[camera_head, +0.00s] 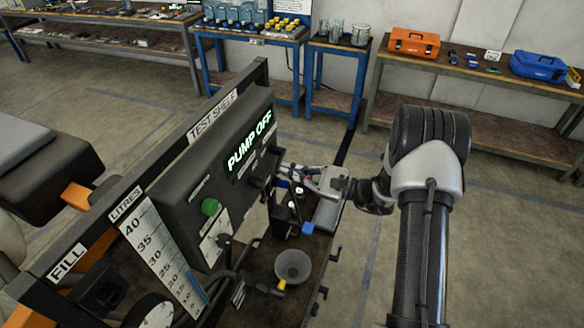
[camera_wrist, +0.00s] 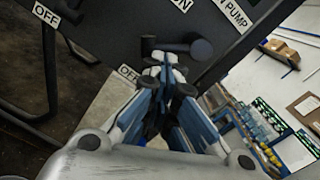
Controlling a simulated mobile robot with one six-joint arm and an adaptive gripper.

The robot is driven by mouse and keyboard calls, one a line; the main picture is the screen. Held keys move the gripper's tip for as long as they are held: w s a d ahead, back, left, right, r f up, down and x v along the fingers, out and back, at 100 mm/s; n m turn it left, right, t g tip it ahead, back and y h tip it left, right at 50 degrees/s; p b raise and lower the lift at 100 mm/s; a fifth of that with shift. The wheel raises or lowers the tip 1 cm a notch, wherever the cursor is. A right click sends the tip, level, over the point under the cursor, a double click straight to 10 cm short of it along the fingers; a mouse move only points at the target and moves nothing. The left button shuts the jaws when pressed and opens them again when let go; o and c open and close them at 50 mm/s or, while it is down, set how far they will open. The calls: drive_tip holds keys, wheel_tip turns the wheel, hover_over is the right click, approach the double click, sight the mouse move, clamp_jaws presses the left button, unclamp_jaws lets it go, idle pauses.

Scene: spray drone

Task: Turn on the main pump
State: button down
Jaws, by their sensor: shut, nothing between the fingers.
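A dark control panel (camera_head: 190,160) stands at the center of the head view. Its green-lit display (camera_head: 249,142) reads PUMP OFF. In the wrist view, a black lever with a rounded end (camera_wrist: 200,49) sits on the panel. ON and OFF labels are around it, and a partly cut-off label (camera_wrist: 236,14) ending in "PUMP" is nearby. My gripper (camera_head: 282,172) is at the panel's right end. In the wrist view my gripper's fingers (camera_wrist: 166,78) are shut and empty, with their tips just below the lever. I cannot tell whether they touch it.
The floor at right is clear.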

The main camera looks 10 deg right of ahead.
drive_tip(key=m+p, duration=0.1)
drive_tip(key=m, duration=0.1)
drive_tip(key=s+a+r+m+p, duration=0.1)
drive_tip(key=m, duration=0.1)
drive_tip(key=shift+s+m, duration=0.2)
drive_tip(key=shift+m, duration=0.1)
drive_tip(key=shift+s+a+r, duration=0.15)
drive_tip(key=shift+s+r, duration=0.05)
idle(1.3)
drive_tip(key=v, duration=1.2)
drive_tip(key=shift+s, duration=0.1)
